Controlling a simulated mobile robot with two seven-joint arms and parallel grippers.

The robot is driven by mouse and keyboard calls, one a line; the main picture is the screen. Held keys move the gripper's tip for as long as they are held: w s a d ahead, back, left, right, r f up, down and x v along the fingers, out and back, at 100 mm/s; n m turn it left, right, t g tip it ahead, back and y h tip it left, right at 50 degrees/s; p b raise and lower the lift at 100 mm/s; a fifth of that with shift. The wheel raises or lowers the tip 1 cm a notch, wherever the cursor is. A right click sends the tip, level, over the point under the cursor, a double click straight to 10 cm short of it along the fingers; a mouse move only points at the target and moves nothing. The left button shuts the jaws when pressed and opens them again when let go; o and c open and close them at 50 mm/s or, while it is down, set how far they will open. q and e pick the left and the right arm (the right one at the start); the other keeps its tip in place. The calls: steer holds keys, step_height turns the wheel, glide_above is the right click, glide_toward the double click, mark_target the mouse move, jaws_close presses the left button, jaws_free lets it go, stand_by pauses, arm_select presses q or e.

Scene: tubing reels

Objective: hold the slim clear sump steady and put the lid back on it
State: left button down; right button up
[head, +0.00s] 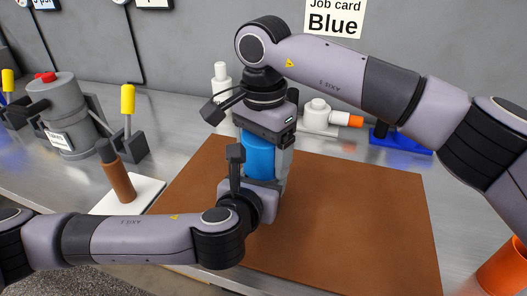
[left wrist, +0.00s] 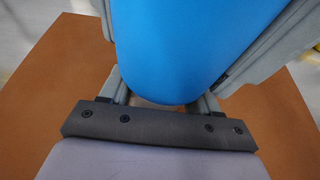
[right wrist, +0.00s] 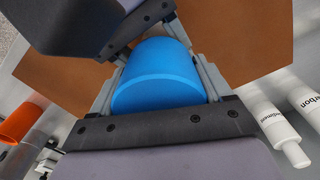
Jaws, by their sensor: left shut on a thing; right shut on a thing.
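A blue cylindrical body (head: 258,155) stands upright over the brown mat, between my two grippers. My right gripper (head: 265,138) comes down from above and is shut on the upper piece, the lid; its fingers flank the blue body (right wrist: 160,92) in the right wrist view. My left gripper (head: 254,185) reaches in lower down, from the front, and is shut on the sump. In the left wrist view the blue body (left wrist: 180,45) fills the space between the fingers, with a rounded lower edge. The seam between lid and sump cannot be made out, and the clear wall is not distinct.
The brown mat (head: 370,210) is clear to the right. A white fitting with an orange end (head: 318,115) and a blue tray (head: 405,141) stand behind. An orange cup (head: 505,268) is at the right, a grey canister (head: 62,115) at the left. White cartridges (right wrist: 275,125) lie beside the mat.

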steer(key=m, duration=0.3)
steer(key=o, duration=1.1)
steer(key=shift+r, duration=2.25)
